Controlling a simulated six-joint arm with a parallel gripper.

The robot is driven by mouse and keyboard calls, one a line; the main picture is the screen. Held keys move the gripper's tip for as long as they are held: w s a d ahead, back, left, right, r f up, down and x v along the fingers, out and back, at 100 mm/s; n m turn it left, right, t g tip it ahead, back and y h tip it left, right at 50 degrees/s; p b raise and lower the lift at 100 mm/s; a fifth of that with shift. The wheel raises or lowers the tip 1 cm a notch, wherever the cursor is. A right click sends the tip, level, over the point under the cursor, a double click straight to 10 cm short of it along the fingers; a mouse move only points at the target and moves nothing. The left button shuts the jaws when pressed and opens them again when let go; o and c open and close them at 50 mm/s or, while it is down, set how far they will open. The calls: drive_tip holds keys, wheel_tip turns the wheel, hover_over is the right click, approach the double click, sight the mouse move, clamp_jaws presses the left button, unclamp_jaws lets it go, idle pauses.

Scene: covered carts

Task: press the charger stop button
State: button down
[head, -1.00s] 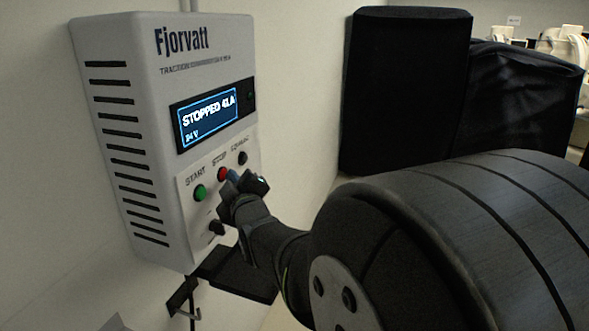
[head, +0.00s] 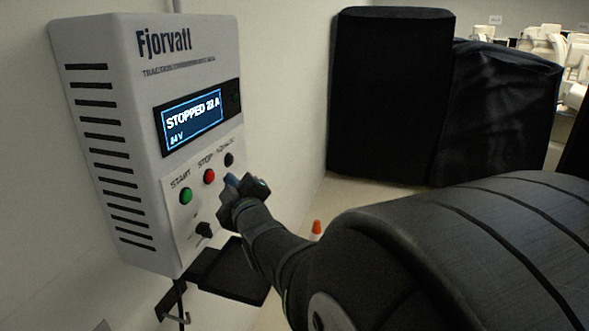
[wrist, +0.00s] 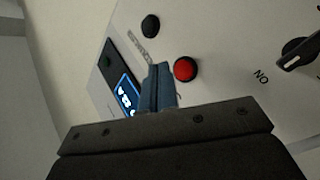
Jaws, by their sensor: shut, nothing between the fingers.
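The charger (head: 105,140) is a pale wall box labelled Fjorvatt. Its display (head: 196,117) reads "STOPPED" with a current figure that looks like 23 A, and 24 V. The red stop button (head: 209,176) sits between the green start button (head: 186,196) and a black button (head: 229,159). My gripper (head: 237,183) is shut and empty, just right of the red button in the head view. In the wrist view the blue fingertips (wrist: 158,85) are beside the red button (wrist: 186,69), and the button shows uncovered, apart from them.
A black rotary knob (head: 204,230) is low on the panel. A dark shelf (head: 232,272) and a hook (head: 180,318) are below the charger. Dark covered carts (head: 390,95) stand behind at the right. An orange cone (head: 316,228) is on the floor.

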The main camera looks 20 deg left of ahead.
drive_tip(key=shift+d, duration=1.85)
drive_tip(key=shift+d, duration=1.9)
drive_tip(key=shift+a, duration=0.1)
